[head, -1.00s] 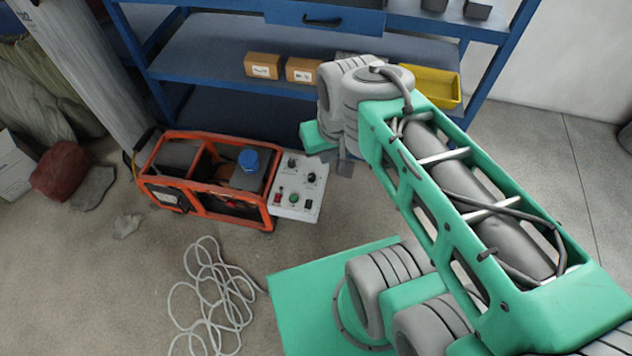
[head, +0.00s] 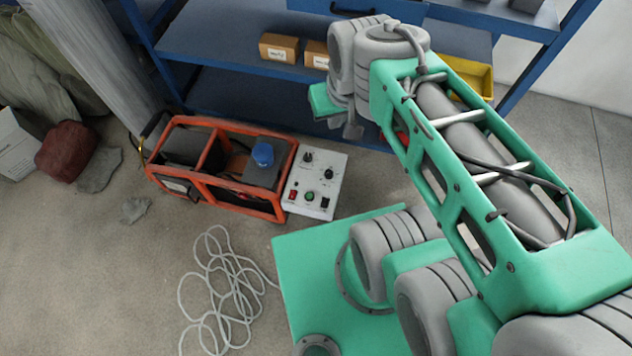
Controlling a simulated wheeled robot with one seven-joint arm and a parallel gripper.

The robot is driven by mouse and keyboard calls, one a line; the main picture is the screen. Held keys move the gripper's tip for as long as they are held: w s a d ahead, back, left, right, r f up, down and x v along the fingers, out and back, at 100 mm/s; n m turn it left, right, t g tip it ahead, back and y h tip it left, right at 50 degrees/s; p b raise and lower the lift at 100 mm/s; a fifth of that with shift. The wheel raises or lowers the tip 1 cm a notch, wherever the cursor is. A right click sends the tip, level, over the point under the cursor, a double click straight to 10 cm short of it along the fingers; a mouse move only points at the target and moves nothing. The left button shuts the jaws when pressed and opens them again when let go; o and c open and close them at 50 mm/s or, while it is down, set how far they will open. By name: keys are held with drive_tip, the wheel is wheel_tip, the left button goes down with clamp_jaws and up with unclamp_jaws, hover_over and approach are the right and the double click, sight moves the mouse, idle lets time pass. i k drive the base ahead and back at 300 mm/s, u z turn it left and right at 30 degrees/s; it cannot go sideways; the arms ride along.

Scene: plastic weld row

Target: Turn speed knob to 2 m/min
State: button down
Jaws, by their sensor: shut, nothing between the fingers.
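The white control panel (head: 325,160) is on the right end of the orange-framed machine (head: 215,203) on the floor. It carries two black knobs, an upper left knob (head: 307,157) and a right knob (head: 328,174), above a red switch (head: 292,196), a green button (head: 310,196) and a black switch (head: 325,203). Labels and pointer settings are too small to read, so I cannot tell which is the speed knob. My gripper (head: 352,130) is small and partly hidden by my wrist. It is shut and empty, above and right of the panel in the picture, apart from the knobs.
A blue shelf (head: 220,45) stands behind, with cardboard boxes (head: 277,48) and a yellow bin (head: 472,80). A blue cap (head: 262,154) sticks up on the machine left of the panel. A pale coiled hose (head: 220,290) lies on the floor in front.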

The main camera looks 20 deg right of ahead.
sight(307, 157)
drive_tip(key=z, duration=0.8)
drive_tip(key=i, duration=0.4)
drive_tip(key=u, duration=1)
